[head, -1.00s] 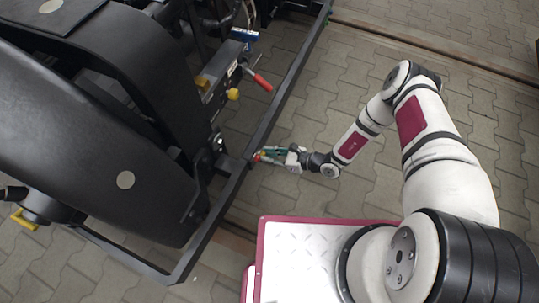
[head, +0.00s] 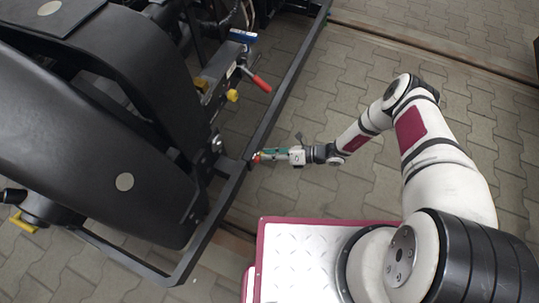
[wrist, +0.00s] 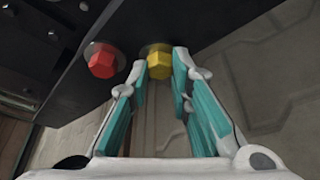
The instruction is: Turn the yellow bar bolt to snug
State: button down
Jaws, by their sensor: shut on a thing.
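The yellow bar bolt (wrist: 158,63) has a hex head standing out from the underside or face of a dark bar, with a round washer behind it. My gripper (wrist: 159,72) has its two teal-padded fingers on either side of this head, shut on it at the fingertips. A red hex bolt (wrist: 102,61) sits on the same bar just left of the left finger. In the head view my gripper (head: 263,156) reaches left to the long black bar (head: 285,94); the bolt heads there are tiny and mostly hidden by the fingers.
A large black bogie frame (head: 95,130) fills the left. Beyond the bar are a red-handled lever (head: 260,83), a yellow knob (head: 233,96) and a blue part (head: 242,36). The paved floor (head: 330,90) right of the bar is clear.

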dwell(0.3)
jog(key=c, duration=1.5)
grip_release()
jog(key=shift+o, duration=0.2)
jog(key=v, duration=1.2)
jog(key=shift+w+d, duration=0.1)
